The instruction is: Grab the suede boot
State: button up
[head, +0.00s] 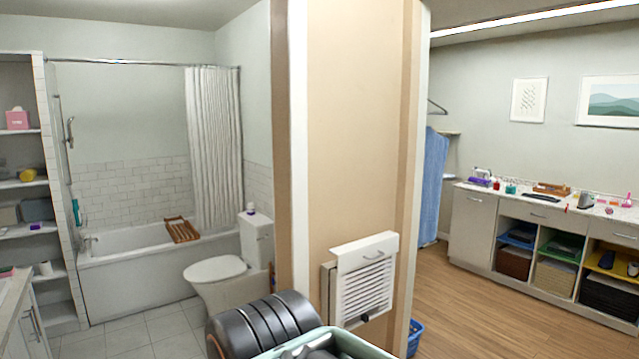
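I cannot make out a suede boot for certain. A small grey upright thing (586,200) stands on the long counter at the right, too small to identify. My gripper cannot be made out in the head view.
A beige wall end with a white louvred panel (366,283) divides the view. Left are a bathtub (150,268), a toilet (217,270) and shelves (20,184). Right, a counter (471,222) has filled cubbies below. A blue basket (414,335) stands by the wall. Wood floor (490,315) is clear.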

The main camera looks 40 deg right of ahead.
aim_at(584, 202)
jog(key=z, duration=2.7)
jog(key=i+z, duration=0.2)
jog(key=i, duration=5.25)
jog(key=l, duration=0.1)
